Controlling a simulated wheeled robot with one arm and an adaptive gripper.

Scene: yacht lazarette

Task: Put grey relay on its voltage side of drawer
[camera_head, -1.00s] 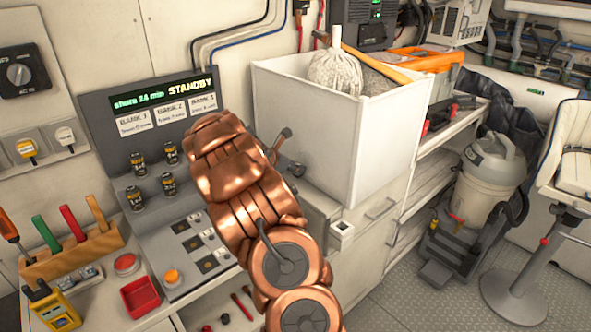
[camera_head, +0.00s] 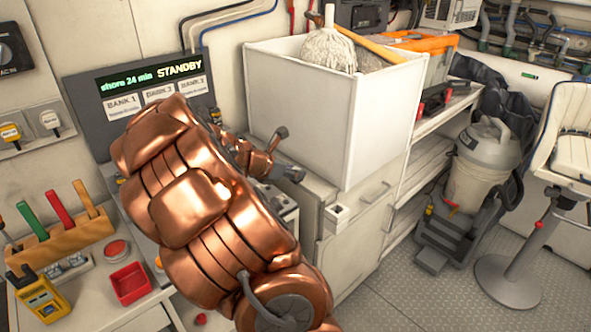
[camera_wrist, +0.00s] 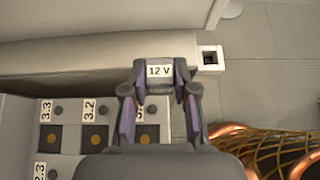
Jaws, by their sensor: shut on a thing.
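The grey relay (camera_wrist: 184,71) bears a white "12 V" label and sits between the fingertips of my gripper (camera_wrist: 160,88) in the wrist view. My gripper is shut on it. In the head view my gripper (camera_head: 288,153) is beside the right edge of the bank panel, in front of the white bin; the relay cannot be made out there. In the wrist view the socket board (camera_wrist: 68,120), with labels such as 3.3 and 3.2, lies to the lower left. No open drawer or voltage side can be made out.
The bank panel's display (camera_head: 150,75) reads STANDBY. My copper arm hides most of its sockets. A white bin (camera_head: 310,115) stands behind the gripper. A white block with a square hole (camera_head: 337,213) juts from the cabinet. A red tray (camera_head: 130,284) is at lower left.

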